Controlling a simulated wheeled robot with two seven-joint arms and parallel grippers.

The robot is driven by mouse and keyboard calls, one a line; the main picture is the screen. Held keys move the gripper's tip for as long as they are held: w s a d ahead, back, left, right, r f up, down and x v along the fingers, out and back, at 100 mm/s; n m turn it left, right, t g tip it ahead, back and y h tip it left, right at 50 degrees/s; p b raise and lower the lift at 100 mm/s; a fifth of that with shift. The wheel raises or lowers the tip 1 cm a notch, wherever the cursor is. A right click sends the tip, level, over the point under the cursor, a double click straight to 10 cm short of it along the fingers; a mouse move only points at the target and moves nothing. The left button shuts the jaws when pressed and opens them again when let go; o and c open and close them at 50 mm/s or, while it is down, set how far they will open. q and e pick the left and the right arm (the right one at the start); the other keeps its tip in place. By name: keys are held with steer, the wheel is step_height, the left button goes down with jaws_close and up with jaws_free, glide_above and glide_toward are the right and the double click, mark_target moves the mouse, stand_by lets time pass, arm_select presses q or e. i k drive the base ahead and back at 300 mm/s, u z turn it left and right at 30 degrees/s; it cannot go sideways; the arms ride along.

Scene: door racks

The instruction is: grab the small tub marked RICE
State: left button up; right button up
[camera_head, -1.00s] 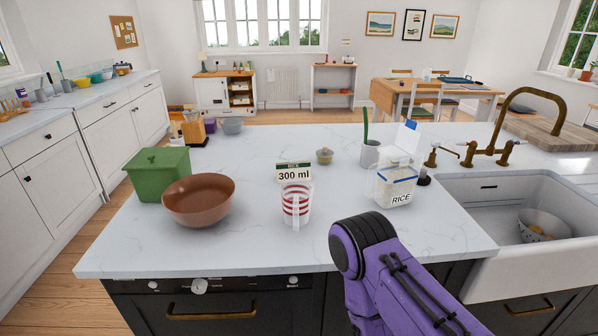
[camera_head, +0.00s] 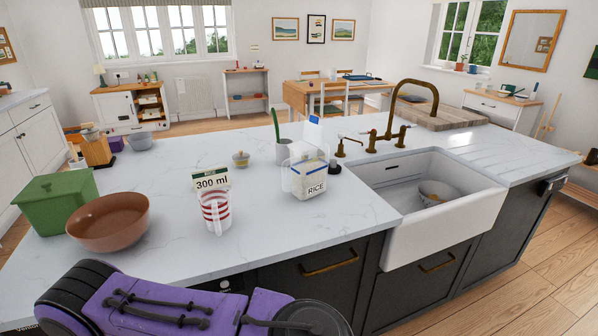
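The clear tub marked RICE (camera_head: 309,183) stands upright on the white marble worktop (camera_head: 270,231), just left of the sink. It has a blue band near its top, and its lid appears to stand open at the back. A purple arm of mine crosses the bottom left of the view, in front of the worktop and well below the tub. Neither of my grippers shows in the view.
A striped measuring jug (camera_head: 215,213) stands left of the tub, by a 300 ml sign (camera_head: 211,180). A brown bowl (camera_head: 109,222) and green bin (camera_head: 56,203) are further left. The white sink (camera_head: 422,228) and brass tap (camera_head: 412,92) are right. Bare worktop lies before the tub.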

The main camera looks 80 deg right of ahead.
mark_target(308, 162)
steer(key=u, duration=0.05)
steer(key=k, duration=0.85)
steer(key=z, duration=0.25)
